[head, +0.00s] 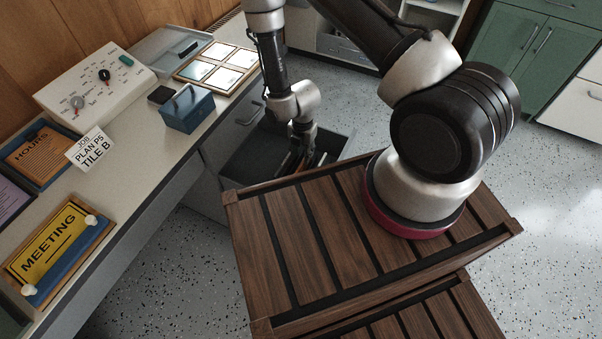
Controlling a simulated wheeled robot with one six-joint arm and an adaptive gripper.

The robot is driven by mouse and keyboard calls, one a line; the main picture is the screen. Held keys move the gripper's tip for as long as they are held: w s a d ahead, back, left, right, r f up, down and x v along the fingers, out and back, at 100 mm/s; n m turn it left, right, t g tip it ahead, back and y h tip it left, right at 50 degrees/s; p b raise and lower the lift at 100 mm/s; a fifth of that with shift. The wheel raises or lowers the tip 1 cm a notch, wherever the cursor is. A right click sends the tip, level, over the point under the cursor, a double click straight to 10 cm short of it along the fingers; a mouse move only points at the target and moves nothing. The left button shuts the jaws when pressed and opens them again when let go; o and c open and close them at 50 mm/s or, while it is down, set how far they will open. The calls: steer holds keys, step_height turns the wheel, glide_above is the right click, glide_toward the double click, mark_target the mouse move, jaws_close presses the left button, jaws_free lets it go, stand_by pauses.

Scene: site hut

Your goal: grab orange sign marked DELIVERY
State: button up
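No sign with the word DELIVERY can be read in the head view. My gripper (304,160) points down into an open drawer (252,160) under the counter. A small orange strip (287,163) shows beside the fingers, low in the drawer. I cannot tell whether it is a sign, or whether the fingers touch it. The fingers are small and dark, and their opening cannot be made out. An orange sign marked HOURS (38,152) lies in a blue-edged tray on the counter at the left.
Green cabinets (522,50) stand at the back right. Speckled floor (550,200) is clear at right.

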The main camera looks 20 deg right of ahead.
mark_target(301, 164)
steer(key=f, duration=0.7)
steer(key=shift+s+a+f, duration=0.15)
steer(key=shift+a+f, duration=0.05)
steer(key=shift+f, duration=0.1)
steer(key=shift+c, duration=0.4)
jaws_close()
